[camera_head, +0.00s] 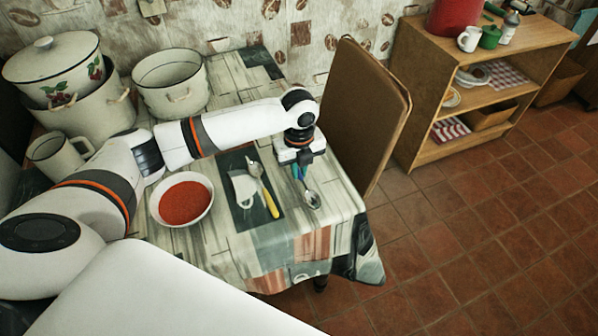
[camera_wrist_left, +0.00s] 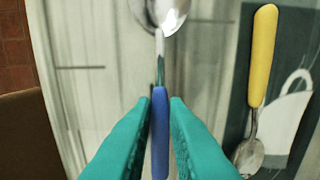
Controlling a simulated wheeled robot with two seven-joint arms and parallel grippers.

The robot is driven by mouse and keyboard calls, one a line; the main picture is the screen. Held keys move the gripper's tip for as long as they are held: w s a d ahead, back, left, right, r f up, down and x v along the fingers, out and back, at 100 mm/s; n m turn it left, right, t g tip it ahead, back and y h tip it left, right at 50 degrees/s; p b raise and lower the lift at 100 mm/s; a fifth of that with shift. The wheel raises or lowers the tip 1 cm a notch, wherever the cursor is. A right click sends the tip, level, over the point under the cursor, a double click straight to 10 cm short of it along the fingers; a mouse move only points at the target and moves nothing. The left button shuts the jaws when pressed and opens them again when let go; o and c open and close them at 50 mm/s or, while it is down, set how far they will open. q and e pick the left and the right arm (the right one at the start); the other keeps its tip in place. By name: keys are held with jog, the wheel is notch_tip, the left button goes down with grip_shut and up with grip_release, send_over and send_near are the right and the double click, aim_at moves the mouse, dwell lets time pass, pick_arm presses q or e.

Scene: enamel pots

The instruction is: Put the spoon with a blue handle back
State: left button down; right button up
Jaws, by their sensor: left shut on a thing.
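The spoon with a blue handle has its shiny metal bowl (camera_head: 312,199) showing near the right side of the table. In the left wrist view its blue handle (camera_wrist_left: 160,125) lies between the teal fingers, and the bowl points to the top of the picture. My left gripper (camera_head: 301,170) is shut on this handle, low over the cloth, right of the dark mat. I cannot tell whether the spoon touches the cloth. The gripper hides part of the handle in the head view. My right gripper is not in view.
A dark mat (camera_head: 241,216) with a pale cup picture bears a yellow-handled spoon (camera_head: 270,203). A bowl of red food (camera_head: 185,202) stands left of it. Enamel pots (camera_head: 170,82) and a mug (camera_head: 57,158) stand behind. A chair (camera_head: 362,110) stands close at the table's right edge.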

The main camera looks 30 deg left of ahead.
aim_at(299, 173)
pick_arm(q)
jog(key=shift+f, duration=0.85)
jog(key=shift+f, duration=0.15)
jog(key=c, duration=1.4)
grip_release()
jog(key=shift+c, duration=0.2)
notch_tip(299, 173, up, 12)
jog(key=shift+r, duration=0.2)
